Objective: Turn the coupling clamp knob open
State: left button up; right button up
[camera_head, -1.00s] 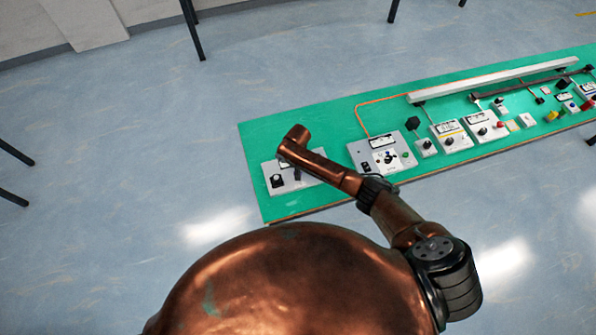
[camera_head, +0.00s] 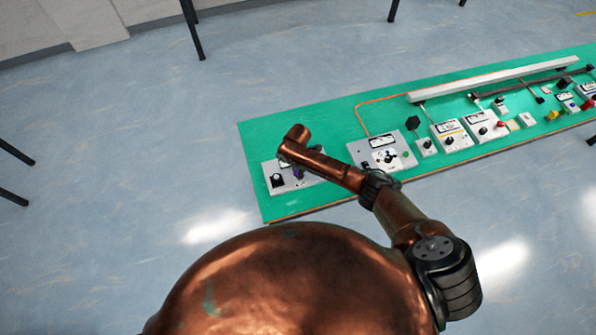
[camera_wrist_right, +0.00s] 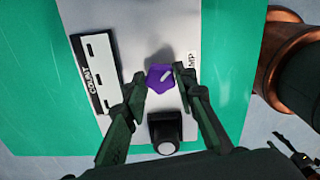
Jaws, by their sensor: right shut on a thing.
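The purple, faceted knob (camera_wrist_right: 160,77) with a pale pointer mark sits on a light grey panel (camera_wrist_right: 215,40). The pointer slants up to the right in the right wrist view. My right gripper (camera_wrist_right: 163,79) has its dark fingers on both sides of the knob and is shut on it. In the head view, the purple knob (camera_head: 297,174) shows just below my copper right arm, on the leftmost grey panel (camera_head: 283,187). The arm hides part of that panel and most of the gripper. My left gripper is not in view.
Other panels with knobs (camera_head: 386,158) line the green board (camera_head: 330,112) to the right.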

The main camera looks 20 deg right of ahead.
jog(key=o, duration=1.2)
jog(key=shift+c, duration=0.2)
jog(key=shift+r, duration=0.15)
notch_tip(320, 180, up, 12)
